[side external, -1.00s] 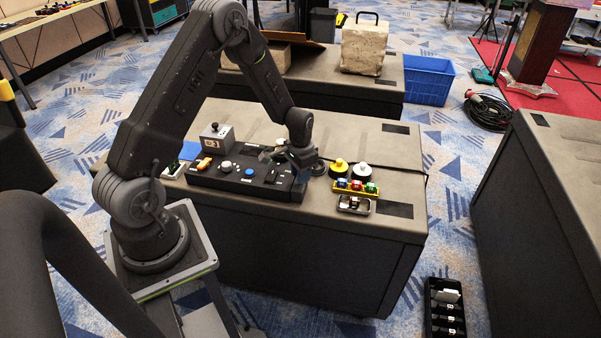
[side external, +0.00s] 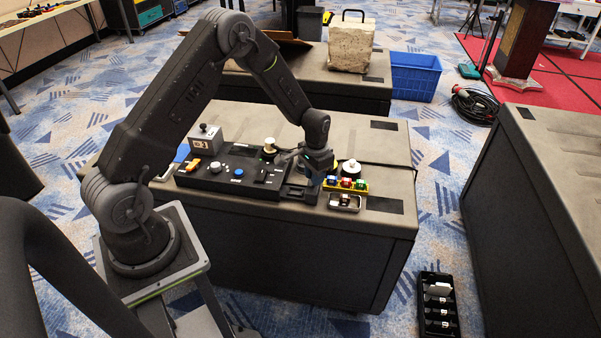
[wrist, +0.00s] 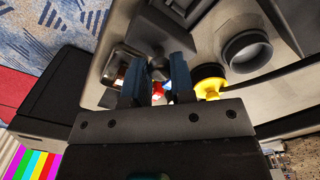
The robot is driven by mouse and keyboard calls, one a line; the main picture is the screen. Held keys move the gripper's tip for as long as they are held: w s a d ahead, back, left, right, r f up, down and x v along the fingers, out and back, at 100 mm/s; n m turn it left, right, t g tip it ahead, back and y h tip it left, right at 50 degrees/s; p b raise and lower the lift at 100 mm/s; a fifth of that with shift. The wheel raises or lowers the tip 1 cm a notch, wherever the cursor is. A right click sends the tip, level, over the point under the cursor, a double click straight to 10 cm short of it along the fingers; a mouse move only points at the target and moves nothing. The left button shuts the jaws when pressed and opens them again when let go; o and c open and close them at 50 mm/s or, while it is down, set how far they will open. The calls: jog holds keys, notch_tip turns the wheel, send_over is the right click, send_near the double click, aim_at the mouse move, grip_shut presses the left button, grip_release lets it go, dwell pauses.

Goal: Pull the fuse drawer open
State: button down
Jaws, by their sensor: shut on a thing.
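The black control panel (side external: 225,175) lies on the grey bench, with switches and knobs on top. At its right end the dark fuse drawer (side external: 298,193) shows drawn out to the right. My gripper (side external: 312,180) is low at the drawer's outer end. In the wrist view its two blue-grey fingers (wrist: 158,78) are closed around a dark piece at the drawer, which also shows beyond them (wrist: 168,32). The fingers cover most of the grip, and the drawer's inside is hard to make out.
A yellow rack (side external: 347,186) with coloured pieces and a small metal tray (side external: 345,202) stand close right of my gripper. A white-topped round knob (side external: 350,167) stands behind the rack. A grey box with a lever (side external: 206,138) stands behind the panel's left part.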

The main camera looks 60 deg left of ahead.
jog(key=shift+w, duration=0.1)
jog(key=c, duration=1)
grip_release()
jog(key=shift+r, duration=0.1)
notch_tip(320, 180, up, 14)
jog(key=shift+f, duration=0.15)
jog(key=s+d+r+t, duration=0.1)
jog(key=s+d+r, duration=0.35)
jog(key=r, duration=0.25)
jog(key=s+d+r+t, duration=0.2)
jog(key=s+d+r, duration=0.1)
jog(key=s+r, duration=0.3)
jog(key=s+d+r+t, duration=0.1)
jog(key=s, duration=0.4)
jog(key=s+d+r, duration=0.2)
jog(key=s, duration=0.2)
jog(key=s+d+r+t, duration=0.1)
jog(key=s+d, duration=0.1)
jog(key=s, duration=0.3)
jog(key=shift+s+d+r+t, duration=0.15)
jog(key=shift+s+t, duration=0.15)
jog(key=shift+s, duration=0.05)
